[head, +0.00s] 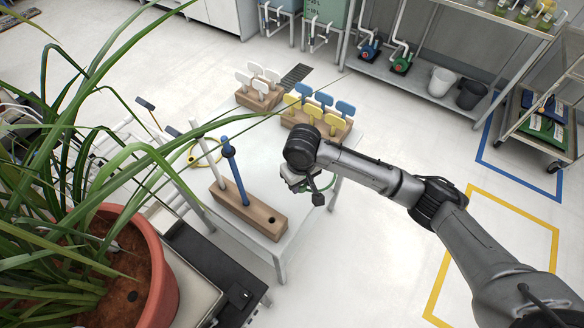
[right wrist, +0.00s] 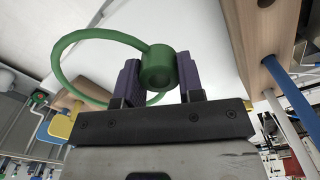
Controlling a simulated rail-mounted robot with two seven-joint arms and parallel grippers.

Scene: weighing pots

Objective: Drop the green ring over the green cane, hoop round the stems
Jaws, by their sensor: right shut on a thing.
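My right gripper (right wrist: 158,82) is shut on the collar of the green ring (right wrist: 98,36), whose hoop sticks out to the left in the right wrist view. In the head view the right gripper (head: 308,188) is above the right side of the white table, right of a wooden block (head: 262,217). The ring is hard to make out there. I cannot pick out a green cane in either view; long green leaves cover much of the left side. The potted plant (head: 160,262) stands in a terracotta pot at the lower left. My left gripper is not in view.
The block holds a white cane (head: 208,158) and a blue cane (head: 235,174), both upright, and has an empty hole. Racks with white tags (head: 258,84) and yellow and blue tags (head: 318,112) stand at the table's back. Floor right of the table is open.

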